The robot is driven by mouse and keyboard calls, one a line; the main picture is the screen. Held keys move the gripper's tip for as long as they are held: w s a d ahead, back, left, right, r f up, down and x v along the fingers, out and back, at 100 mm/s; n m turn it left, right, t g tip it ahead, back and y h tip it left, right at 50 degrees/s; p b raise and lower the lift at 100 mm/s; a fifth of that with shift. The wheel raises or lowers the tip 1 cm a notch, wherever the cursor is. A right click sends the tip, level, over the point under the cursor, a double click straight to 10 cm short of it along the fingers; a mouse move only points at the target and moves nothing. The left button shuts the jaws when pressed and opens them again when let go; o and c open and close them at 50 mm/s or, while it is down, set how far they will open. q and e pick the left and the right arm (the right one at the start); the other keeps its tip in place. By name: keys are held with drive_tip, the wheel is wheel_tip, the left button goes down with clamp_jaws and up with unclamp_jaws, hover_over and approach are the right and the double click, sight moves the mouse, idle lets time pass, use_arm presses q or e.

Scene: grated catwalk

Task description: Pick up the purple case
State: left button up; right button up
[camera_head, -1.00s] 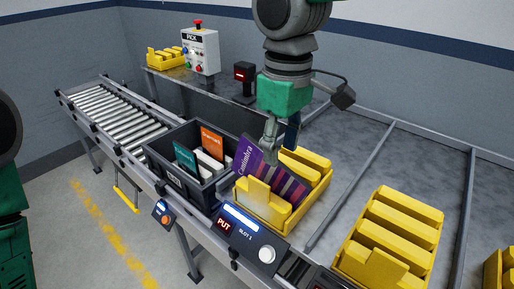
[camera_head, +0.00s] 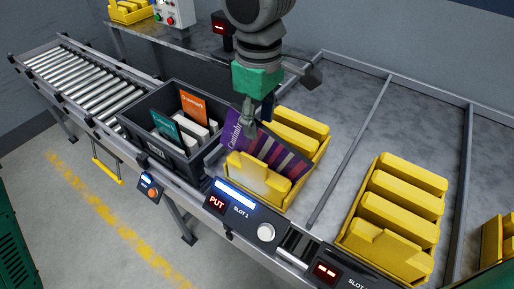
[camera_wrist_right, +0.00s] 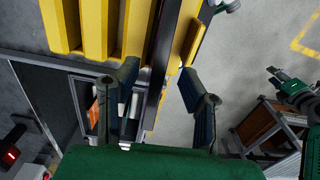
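The purple case (camera_head: 266,153) with striped lower part and white lettering leans tilted in the yellow divided bin (camera_head: 318,163) behind the slot 1 panel. My right gripper (camera_head: 250,128) points down at the upper edge of the case. In the right wrist view the case (camera_wrist_right: 159,55) shows edge-on, as a thin dark strip between the two fingers of the right gripper (camera_wrist_right: 160,85). The fingers are apart, with gaps visible on both sides of the case. What looks like my left gripper (camera_wrist_right: 276,78) is small at the right of the wrist view; its opening is unclear.
A dark grey tote (camera_head: 137,131) with orange, teal and white cases stands left of the bin on the roller conveyor (camera_head: 85,82). Another yellow bin (camera_head: 395,215) lies to the right. The slot 1 panel (camera_head: 240,215) is in front. Grey deck between the bins is clear.

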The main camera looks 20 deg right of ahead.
sight(259, 137)
drive_tip(key=f, duration=0.4)
drive_tip(key=shift+d+f+p, duration=0.2)
drive_tip(key=shift+d+p, duration=0.05)
drive_tip(key=shift+p, duration=0.05)
drive_tip(key=shift+w+d+f, duration=0.1)
drive_tip(key=shift+d+f, duration=0.1)
drive_tip(key=shift+f, duration=0.05)
drive_tip(key=shift+s+a+r, duration=0.1)
drive_tip(key=shift+s+a, duration=0.1)
drive_tip(key=shift+a, duration=0.05)
clamp_jaws()
drive_tip(key=shift+a, duration=0.25)
drive_tip(key=shift+w+r, duration=0.1)
